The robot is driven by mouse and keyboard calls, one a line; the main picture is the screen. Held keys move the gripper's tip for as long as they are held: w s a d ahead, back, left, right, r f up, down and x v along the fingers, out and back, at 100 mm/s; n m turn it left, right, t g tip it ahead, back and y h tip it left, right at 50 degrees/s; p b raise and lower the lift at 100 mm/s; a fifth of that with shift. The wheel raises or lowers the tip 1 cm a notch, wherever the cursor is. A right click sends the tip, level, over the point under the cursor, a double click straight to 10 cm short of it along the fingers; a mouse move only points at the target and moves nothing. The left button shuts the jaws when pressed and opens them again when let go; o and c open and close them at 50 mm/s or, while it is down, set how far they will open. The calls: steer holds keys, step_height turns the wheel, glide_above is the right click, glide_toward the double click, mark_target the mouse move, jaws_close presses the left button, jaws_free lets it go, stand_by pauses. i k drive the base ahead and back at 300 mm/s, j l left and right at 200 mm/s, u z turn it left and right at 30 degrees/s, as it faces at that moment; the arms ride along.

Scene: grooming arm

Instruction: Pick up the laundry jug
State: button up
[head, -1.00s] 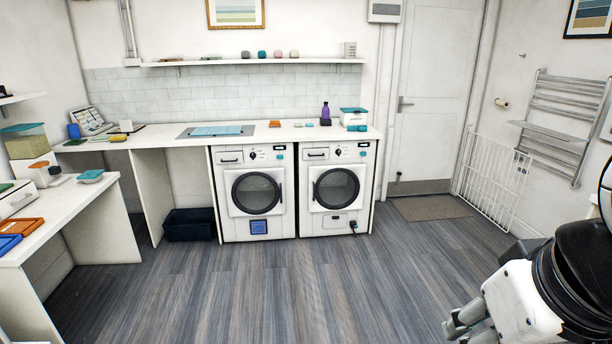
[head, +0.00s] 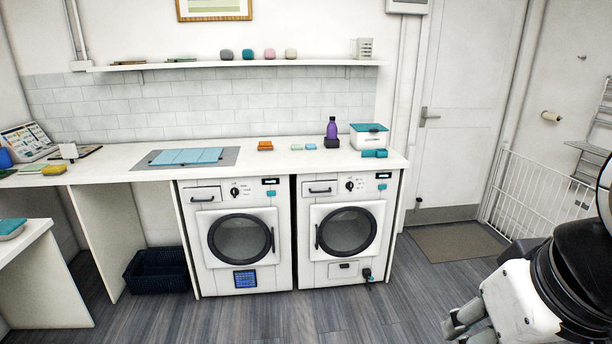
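A small white jug-like container (head: 364,48) with a handle on its left and marks on its front stands at the right end of the wall shelf. A purple bottle (head: 332,128) with a dark cap stands on the counter below; I cannot tell for certain which of the two is the laundry jug. My gripper (head: 462,322) is at the lower right, low over the floor and well apart from both. Its grey fingers are small and partly cut off, so whether it is open is unclear. Nothing is seen in it.
The white counter (head: 110,173) runs above two front-loading washers (head: 240,238) (head: 347,230). A white box with a teal lid (head: 369,137) stands right of the bottle. A dark basket (head: 157,271) sits on the floor. A white gate (head: 535,195) stands at right. Floor before the washers is clear.

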mark_target(365, 45)
steer(key=i, duration=1.95)
